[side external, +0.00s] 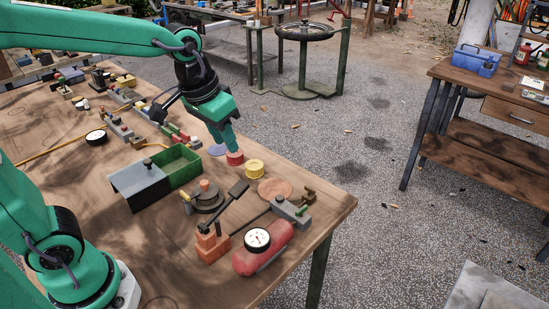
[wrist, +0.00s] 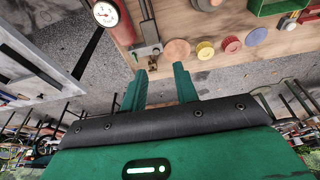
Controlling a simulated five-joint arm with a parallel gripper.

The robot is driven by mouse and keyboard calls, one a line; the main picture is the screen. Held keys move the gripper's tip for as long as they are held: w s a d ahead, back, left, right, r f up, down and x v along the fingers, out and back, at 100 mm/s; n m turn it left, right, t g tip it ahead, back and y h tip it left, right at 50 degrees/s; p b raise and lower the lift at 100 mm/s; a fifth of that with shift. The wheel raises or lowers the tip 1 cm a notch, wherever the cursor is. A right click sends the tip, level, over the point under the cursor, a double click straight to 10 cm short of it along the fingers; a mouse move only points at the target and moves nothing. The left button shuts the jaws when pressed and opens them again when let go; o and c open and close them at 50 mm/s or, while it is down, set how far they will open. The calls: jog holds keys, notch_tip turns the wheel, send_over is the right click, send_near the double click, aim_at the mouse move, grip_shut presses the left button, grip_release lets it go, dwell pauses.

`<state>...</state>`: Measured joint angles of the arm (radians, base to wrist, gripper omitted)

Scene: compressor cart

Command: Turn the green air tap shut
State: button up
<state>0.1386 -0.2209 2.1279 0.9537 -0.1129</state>
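My gripper (side external: 231,146) hangs at the table's far edge, and in the side view its tip overlaps a red round cap (side external: 235,159). In the wrist view my two fingers (wrist: 159,69) stand apart with nothing between them. The red cap (wrist: 231,44) shows there to the right of the fingers, apart from them. A small fitting with green and red parts (side external: 183,134) sits behind my gripper, by the green box; I cannot tell whether it is the green air tap.
A yellow cap (side external: 254,168), a blue disc (side external: 217,150) and a tan disc (side external: 278,190) lie near the red cap. A green open box (side external: 180,168) stands left. A red gauge tank (side external: 263,255) and a grey valve block (side external: 288,211) are at the front right.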

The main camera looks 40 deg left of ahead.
jog(key=w+d+f+g, duration=0.2)
jog(key=w+d+f, duration=0.35)
jog(key=w, duration=0.25)
jog(key=g, duration=0.1)
send_over(302, 208)
notch_tip(302, 208, down, 7)
jog(key=shift+f, duration=0.1)
jog(key=shift+f, duration=0.1)
jog(key=shift+f, duration=3.75)
jog(key=shift+m, duration=0.3)
grip_shut()
